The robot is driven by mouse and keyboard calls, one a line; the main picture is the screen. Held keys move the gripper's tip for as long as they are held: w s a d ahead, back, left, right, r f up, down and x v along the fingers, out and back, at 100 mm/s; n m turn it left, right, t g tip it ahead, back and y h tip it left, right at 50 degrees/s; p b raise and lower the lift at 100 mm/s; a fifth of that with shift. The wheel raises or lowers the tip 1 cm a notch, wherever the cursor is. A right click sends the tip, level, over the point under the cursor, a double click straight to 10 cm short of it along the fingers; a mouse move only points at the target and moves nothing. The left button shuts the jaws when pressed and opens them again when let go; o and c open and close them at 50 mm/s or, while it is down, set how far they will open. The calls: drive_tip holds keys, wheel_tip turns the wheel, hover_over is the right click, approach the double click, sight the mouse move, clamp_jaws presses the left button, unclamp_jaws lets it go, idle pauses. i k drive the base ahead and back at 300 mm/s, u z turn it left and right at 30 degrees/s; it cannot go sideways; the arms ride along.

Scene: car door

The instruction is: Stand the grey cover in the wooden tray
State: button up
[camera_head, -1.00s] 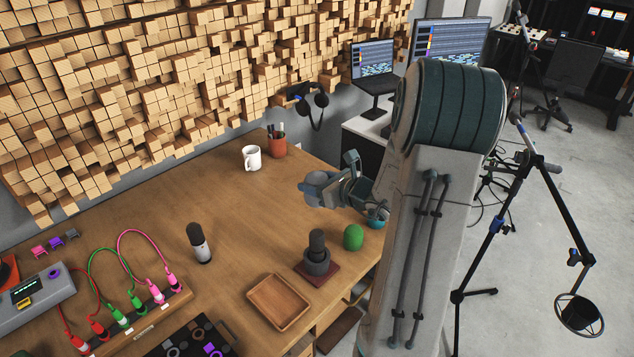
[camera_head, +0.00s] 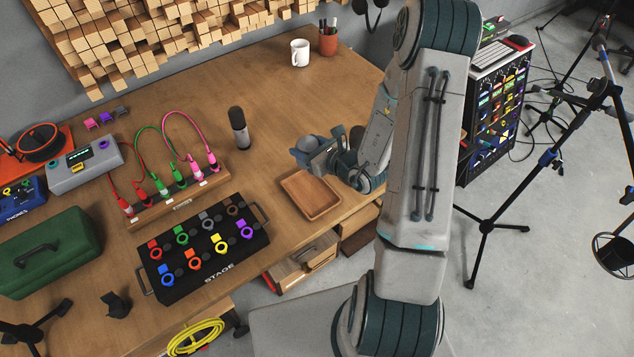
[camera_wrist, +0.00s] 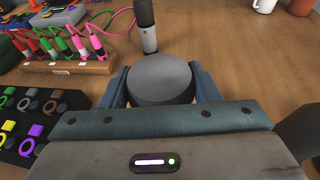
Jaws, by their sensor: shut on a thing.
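The grey cover (camera_wrist: 160,78) is a rounded, foam-like piece between the two blue-grey fingers of my gripper (camera_wrist: 160,90) in the wrist view. In the head view my gripper (camera_head: 313,156) is shut on the cover (camera_head: 305,143) above the table, just behind the wooden tray. The wooden tray (camera_head: 312,195) is shallow, square and empty, near the table's front edge. The cover's underside is hidden, and I cannot tell its exact height above the table.
A dark microphone (camera_head: 239,128) stands left of my gripper. A black pedal board (camera_head: 200,246) and a cable-plugged wooden block (camera_head: 180,199) lie further left. A white mug (camera_head: 299,53) and a pen cup (camera_head: 328,40) stand at the back. The table between mug and gripper is clear.

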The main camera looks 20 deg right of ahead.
sight(310, 192)
drive_tip(key=k, duration=0.9)
drive_tip(key=u, duration=1.15)
drive_tip(key=i, duration=0.95)
drive_tip(key=z, duration=1.15)
